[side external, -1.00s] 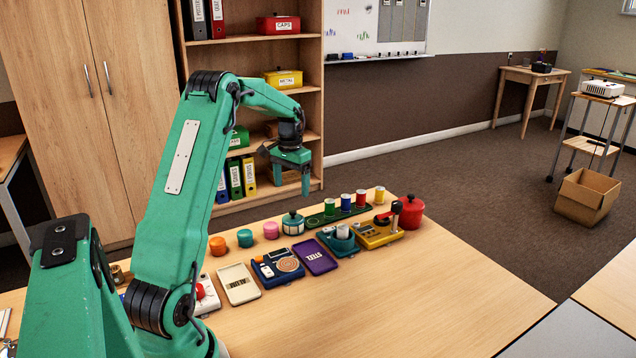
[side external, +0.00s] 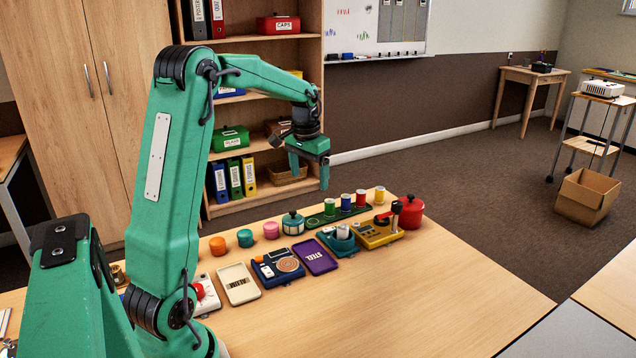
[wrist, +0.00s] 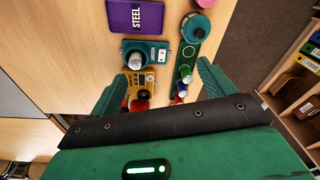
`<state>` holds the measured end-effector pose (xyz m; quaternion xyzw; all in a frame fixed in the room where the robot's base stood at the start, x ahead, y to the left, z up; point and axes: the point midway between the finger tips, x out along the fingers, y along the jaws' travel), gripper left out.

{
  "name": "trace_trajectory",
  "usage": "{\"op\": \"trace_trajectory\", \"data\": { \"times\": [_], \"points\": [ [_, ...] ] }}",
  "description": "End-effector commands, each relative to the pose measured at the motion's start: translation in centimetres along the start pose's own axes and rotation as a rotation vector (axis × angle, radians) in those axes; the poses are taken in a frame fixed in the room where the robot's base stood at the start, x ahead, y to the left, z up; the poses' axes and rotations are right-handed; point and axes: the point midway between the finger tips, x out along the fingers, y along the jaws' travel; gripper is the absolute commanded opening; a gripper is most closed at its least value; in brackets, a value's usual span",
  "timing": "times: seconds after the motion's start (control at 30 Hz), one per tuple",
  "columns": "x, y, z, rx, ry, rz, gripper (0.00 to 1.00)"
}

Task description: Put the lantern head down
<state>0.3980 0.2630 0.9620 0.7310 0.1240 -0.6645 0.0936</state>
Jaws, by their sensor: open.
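A teal unit (side external: 333,247) sits on the table between the purple lid and the yellow device. A pale grey cylinder (side external: 342,232), which looks like the lantern head, sits on it. In the wrist view the teal unit (wrist: 160,52) has a small label too blurred to read surely, and the grey cylinder (wrist: 136,56) shows at its left. I cannot tell whether the cylinder is upright or tilted. My gripper (side external: 308,172) is open and empty, high above the row of objects. Its two fingers (wrist: 162,72) show spread apart in the wrist view, with nothing between them.
A yellow device (side external: 377,237) with a red and black part stands right of the unit, a red pot (side external: 411,212) behind it. A green strip (side external: 328,217) with several coloured cups lies behind. The purple lid (side external: 315,255) lies left. The table's front right is bare.

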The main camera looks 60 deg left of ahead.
Motion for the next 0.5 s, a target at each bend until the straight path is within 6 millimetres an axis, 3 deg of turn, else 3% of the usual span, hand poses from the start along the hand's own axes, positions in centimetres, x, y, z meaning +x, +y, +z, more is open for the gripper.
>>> {"op": "trace_trajectory", "data": {
  "times": [0.2,0.5],
  "points": [
    [-3.9,5.6,2.9,0.058,0.073,-0.003,0.82],
    [-7.3,11.6,8.3,0.128,0.169,0.009,0.82]
  ]
}}
